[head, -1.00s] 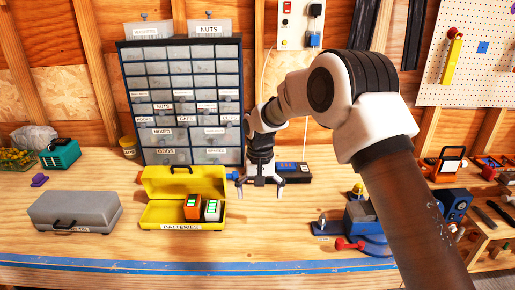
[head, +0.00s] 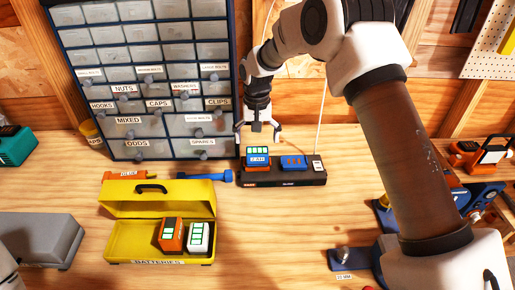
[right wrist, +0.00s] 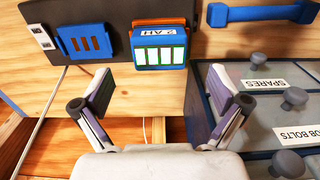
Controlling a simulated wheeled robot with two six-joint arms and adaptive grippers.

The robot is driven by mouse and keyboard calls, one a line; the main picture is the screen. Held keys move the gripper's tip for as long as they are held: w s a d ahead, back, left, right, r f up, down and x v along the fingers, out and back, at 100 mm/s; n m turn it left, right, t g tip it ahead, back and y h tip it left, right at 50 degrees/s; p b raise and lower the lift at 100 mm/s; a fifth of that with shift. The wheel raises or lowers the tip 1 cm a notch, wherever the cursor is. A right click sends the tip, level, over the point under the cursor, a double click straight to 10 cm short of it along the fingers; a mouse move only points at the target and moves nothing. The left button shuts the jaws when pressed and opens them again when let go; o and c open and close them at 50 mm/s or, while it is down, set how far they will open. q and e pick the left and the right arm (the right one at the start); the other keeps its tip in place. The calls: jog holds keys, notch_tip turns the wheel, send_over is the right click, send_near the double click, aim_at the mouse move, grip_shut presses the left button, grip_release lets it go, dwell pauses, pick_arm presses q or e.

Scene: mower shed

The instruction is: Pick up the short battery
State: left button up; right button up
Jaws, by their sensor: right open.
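A blue battery (head: 258,159) marked 2 AH, with green bars, sits on the left part of a dark charger (head: 300,179). Beside it on the charger is a blue slot with orange contacts (head: 293,161), with no battery on it. My right gripper (head: 259,129) is open and empty, just above and behind the battery in the head view. In the right wrist view the battery (right wrist: 159,50) appears upside down beyond and between the spread fingertips (right wrist: 163,92), apart from them. My left gripper is out of view.
An open yellow box (head: 113,240) labelled BATTERIES holds an orange battery (head: 171,234) and a white one (head: 199,237). A blue-handled tool (head: 205,176) lies left of the charger. A drawer cabinet (head: 231,75) stands behind. Bench before the charger is clear.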

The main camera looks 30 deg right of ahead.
aim_at(258, 151)
jog(key=shift+s+a+f+p, duration=0.15)
jog(key=shift+s+f+p, duration=0.6)
jog(key=shift+p, duration=0.25)
jog(key=f, duration=0.1)
jog(key=w+f, duration=0.1)
jog(key=f, duration=0.1)
jog(key=w+f, duration=0.1)
jog(key=shift+d+f+p, duration=0.25)
jog(key=shift+p, duration=0.05)
jog(key=shift+s+r, duration=0.15)
jog(key=shift+r, duration=0.1)
jog(key=shift+c, duration=1.3)
jog(key=shift+s+a+r, duration=0.1)
jog(key=shift+s, duration=0.15)
jog(key=c, duration=0.6)
jog(key=shift+s, duration=0.1)
jog(key=c, duration=0.5)
